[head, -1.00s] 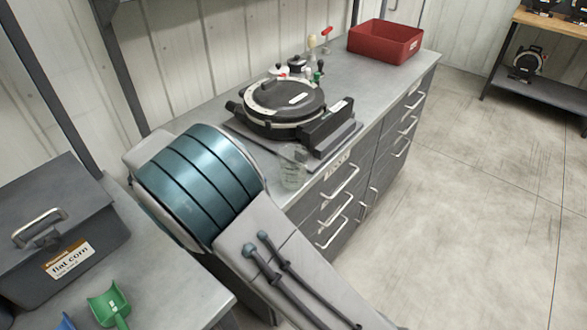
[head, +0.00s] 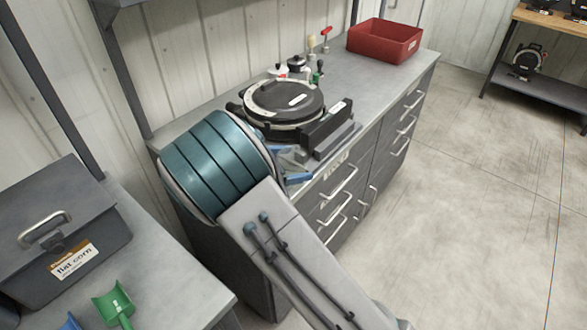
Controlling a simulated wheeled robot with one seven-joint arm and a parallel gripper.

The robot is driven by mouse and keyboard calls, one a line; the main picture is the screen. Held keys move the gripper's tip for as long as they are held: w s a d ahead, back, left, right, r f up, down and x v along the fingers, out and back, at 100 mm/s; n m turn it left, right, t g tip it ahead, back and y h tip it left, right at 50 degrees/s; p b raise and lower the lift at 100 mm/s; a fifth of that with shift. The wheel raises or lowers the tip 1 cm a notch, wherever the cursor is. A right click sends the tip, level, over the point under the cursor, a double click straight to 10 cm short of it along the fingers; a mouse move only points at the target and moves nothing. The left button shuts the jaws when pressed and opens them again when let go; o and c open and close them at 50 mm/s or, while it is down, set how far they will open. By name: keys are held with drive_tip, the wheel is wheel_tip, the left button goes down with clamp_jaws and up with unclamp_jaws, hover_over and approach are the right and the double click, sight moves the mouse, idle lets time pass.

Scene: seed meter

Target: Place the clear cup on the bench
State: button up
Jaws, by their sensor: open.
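My gripper (head: 290,164) shows past the teal joint of my arm, at the front edge of the grey bench (head: 372,92). Its two blue fingers are apart, so it is open. One finger is by the black seed meter's base and the other is at the bench edge. I cannot clearly make out the clear cup now; the spot between and around the fingers is pale and partly hidden by my arm.
The black round seed meter (head: 285,103) stands on the bench just beyond my gripper. A red bin (head: 384,42) is at the bench's far end. A grey flat corn box (head: 65,215) and a green scoop (head: 113,303) are on the left table.

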drive_tip(key=shift+w+d+f, duration=0.1)
drive_tip(key=shift+w+d, duration=0.05)
drive_tip(key=c, duration=1.1)
